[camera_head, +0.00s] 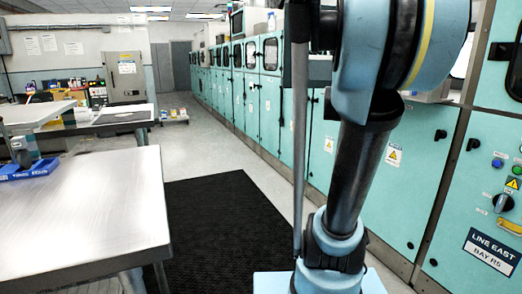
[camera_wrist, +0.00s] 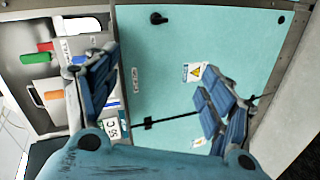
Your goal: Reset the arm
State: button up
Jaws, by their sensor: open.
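My gripper (camera_wrist: 160,100) shows in the wrist view with its two blue jointed fingers spread apart and nothing between them. Beyond it is a teal cabinet door (camera_wrist: 160,60) with yellow warning labels. In the head view my arm rises in front of the row of teal cabinets, and its gripper end is out of the frame.
Teal cabinets (camera_head: 410,175) line the right side, one with a dark rotary switch (camera_head: 503,203) and a LINE EAST sign (camera_head: 491,251). A metal table (camera_head: 80,215) stands at left with a blue bin (camera_head: 35,170). A black mat (camera_head: 225,235) lies on open floor between.

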jog(key=s+a+f+g+y, duration=0.1)
jog(key=s+a+f+y, duration=0.3)
jog(key=a+f, duration=0.5)
jog(key=s+a+f+m+g+y, duration=0.1)
jog(key=s+a+f+y, duration=0.4)
jog(key=s+a+f, duration=0.4)
jog(key=s+a+f+g+y, duration=0.1)
jog(key=s+a+f+y, duration=0.3)
jog(key=s+a+f, duration=0.3)
jog(key=a+f, duration=0.3)
jog(key=a, duration=0.1)
jog(key=shift+s+f+m, duration=0.15)
jog(key=shift+f+m, duration=0.05)
jog(key=shift+m, duration=0.1)
jog(key=shift+w+f, duration=0.2)
jog(key=shift+w, duration=0.25)
